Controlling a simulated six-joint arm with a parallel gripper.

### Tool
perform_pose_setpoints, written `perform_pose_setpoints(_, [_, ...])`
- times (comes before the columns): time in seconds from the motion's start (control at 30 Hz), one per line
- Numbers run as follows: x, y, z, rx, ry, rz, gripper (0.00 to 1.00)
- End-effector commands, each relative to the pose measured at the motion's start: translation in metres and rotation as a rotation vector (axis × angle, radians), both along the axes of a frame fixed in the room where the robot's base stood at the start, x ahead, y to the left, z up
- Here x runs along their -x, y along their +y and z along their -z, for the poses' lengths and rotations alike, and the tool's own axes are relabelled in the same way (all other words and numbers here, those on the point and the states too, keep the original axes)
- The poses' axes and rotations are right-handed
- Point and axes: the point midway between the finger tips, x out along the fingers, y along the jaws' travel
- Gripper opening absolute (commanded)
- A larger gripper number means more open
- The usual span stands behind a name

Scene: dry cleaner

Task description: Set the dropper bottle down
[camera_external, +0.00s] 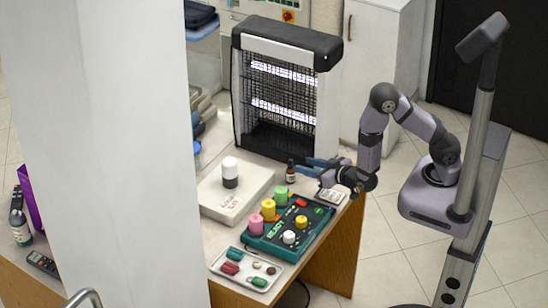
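The dropper bottle (290,171) is small and dark brown with a pale label and dark cap. It stands upright on the counter (224,235), between the white scale-like device and my gripper. My gripper (306,167) reaches in from the right at low height, its blue fingers pointing left towards the bottle. The fingers look spread apart, with their tips close to the bottle's right side. Whether they touch it is too small to tell.
A tall black-and-white grille unit (284,88) stands behind. A green button box (290,226) with coloured cylinders and a white tray (246,268) of small items lie in front. A white device (234,196) is at left, a calculator-like pad (332,196) near the right edge.

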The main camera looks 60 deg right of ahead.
Motion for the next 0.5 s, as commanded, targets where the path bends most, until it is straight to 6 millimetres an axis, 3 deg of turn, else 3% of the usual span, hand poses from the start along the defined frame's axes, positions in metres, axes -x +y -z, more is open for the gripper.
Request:
perform_pose_setpoints(0.27, [-0.003,0.0,0.005,-0.045,0.062,-0.009,0.36])
perform_pose_setpoints(0.5, [0.003,0.005,0.02,-0.182,0.31,-0.072,0.36])
